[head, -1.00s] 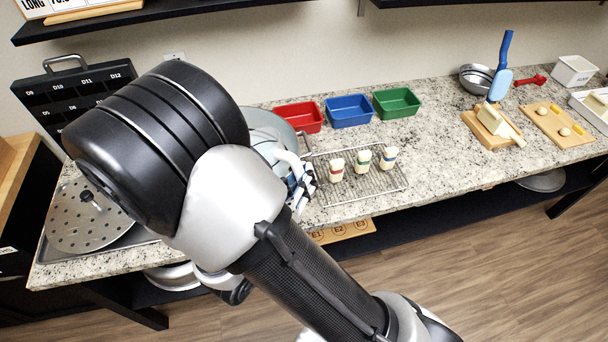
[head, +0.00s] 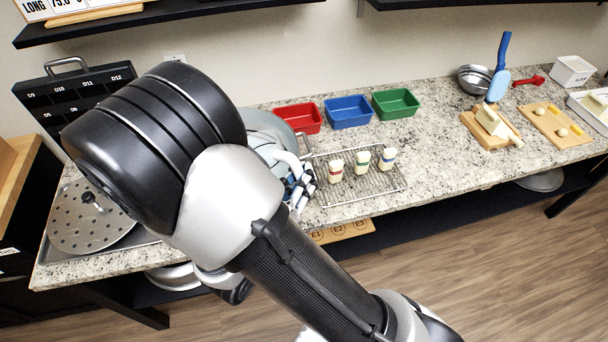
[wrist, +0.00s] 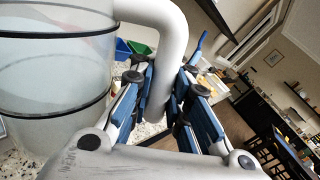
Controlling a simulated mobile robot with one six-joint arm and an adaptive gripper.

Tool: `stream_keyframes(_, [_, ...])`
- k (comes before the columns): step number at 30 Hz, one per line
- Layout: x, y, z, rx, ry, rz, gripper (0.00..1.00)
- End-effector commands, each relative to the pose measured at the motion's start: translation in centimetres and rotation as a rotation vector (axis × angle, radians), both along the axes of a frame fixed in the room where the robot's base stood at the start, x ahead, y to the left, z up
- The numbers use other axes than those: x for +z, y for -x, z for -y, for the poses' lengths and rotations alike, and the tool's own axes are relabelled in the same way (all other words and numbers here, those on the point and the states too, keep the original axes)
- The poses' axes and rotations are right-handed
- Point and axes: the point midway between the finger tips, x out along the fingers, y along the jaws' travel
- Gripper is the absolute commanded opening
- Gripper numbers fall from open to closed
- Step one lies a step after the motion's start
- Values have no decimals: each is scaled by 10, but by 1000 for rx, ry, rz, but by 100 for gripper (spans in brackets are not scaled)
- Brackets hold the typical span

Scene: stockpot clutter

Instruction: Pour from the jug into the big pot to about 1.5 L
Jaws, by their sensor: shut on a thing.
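The jug is a translucent vessel with dark bands; its body (wrist: 55,75) fills the left of the wrist view. Its thick white handle (wrist: 172,50) runs down between the fingers of my gripper (wrist: 158,105), which is shut on it. In the head view, the white handle (head: 287,160) and the blue-and-black fingers of my gripper (head: 299,187) show just right of my arm.
A wire rack (head: 365,185) with several small bottles stands right of my gripper. Red (head: 298,117), blue (head: 348,111) and green (head: 396,103) bins line the back. A perforated steel lid (head: 88,222) lies at the left. The counter between rack and cutting board (head: 492,130) is clear.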

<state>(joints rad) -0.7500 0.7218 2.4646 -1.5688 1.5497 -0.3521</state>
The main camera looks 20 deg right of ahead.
Motion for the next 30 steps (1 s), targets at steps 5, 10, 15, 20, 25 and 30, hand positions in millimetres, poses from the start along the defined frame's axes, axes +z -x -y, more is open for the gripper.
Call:
stream_keyframes(5, [3, 0, 0, 0, 6, -4, 0])
stream_keyframes(10, [4, 0, 0, 0, 13, -11, 0])
stream_keyframes(15, [5, 0, 0, 0, 20, -20, 0])
stream_keyframes(20, [7, 0, 0, 0, 27, -28, 0])
stream_keyframes(25, [8, 0, 0, 0, 33, -35, 0])
stream_keyframes(30, [9, 0, 0, 0, 40, -44, 0])
